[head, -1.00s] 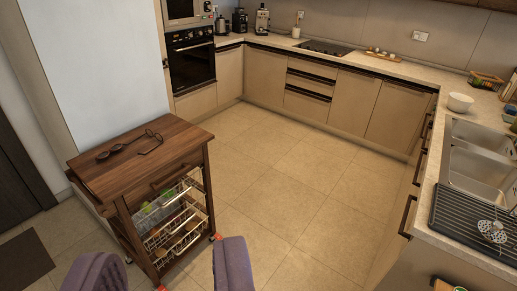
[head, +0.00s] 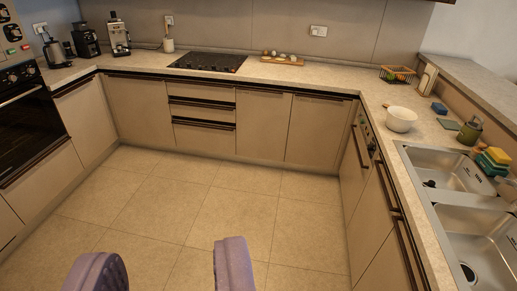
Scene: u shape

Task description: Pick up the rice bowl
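The rice bowl (head: 400,119) is a plain white bowl standing upright on the right-hand counter, just beyond the sink. My gripper (head: 165,275) shows at the bottom of the head view as two purple-grey fingers set wide apart. It is open, with only floor showing between the fingers. It is far from the bowl, which lies up and to the right.
A double sink (head: 455,190) is in front of the bowl. A green bottle (head: 469,131), sponges (head: 493,160) and a wire basket (head: 397,75) stand near it. The cooktop (head: 209,63) is on the back counter. The tiled floor (head: 200,200) between the cabinets is clear.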

